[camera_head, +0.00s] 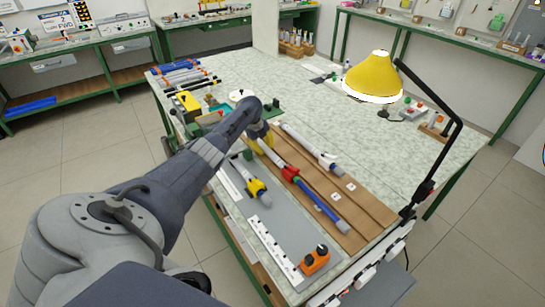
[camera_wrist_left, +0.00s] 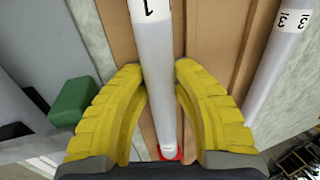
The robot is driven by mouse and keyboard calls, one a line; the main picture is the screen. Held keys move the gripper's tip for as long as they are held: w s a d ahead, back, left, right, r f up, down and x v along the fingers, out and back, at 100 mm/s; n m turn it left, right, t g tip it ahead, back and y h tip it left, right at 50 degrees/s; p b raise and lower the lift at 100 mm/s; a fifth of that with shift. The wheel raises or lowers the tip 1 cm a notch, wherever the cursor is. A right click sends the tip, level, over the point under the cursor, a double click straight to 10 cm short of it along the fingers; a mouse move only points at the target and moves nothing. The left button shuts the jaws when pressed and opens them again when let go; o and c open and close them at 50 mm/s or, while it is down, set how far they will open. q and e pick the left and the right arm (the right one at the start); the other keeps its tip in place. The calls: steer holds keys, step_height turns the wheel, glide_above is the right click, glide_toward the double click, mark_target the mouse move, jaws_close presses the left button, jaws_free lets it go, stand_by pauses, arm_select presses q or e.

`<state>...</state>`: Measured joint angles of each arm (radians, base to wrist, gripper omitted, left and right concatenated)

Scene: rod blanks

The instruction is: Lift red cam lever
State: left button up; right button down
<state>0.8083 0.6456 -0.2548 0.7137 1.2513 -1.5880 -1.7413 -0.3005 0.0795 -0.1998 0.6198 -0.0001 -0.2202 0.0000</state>
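The red cam lever (camera_head: 290,173) sits around a long rod on the brown board, in the middle of the table's near part. My left gripper (camera_head: 262,138) is over the rod's upper end, above and left of the red lever in the head view. In the left wrist view its yellow fingers (camera_wrist_left: 159,80) lie on both sides of the grey rod (camera_wrist_left: 156,45) marked 1, close to it; contact is unclear. A bit of red (camera_wrist_left: 170,154) shows at the bottom. My right gripper is out of view.
A grey rod with a white clamp (camera_head: 326,163) lies to the right; one with a yellow clamp (camera_head: 256,187) lies to the left. A yellow lamp (camera_head: 373,75) stands behind right. An orange block (camera_head: 315,259) sits on the grey mat in front.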

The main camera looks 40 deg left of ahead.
arm_select(q)
jaws_close()
step_height(320, 180, up, 10)
steer(key=shift+r, duration=0.1)
stand_by(0.5)
steer(key=shift+f, duration=4)
steer(key=shift+f, duration=0.9)
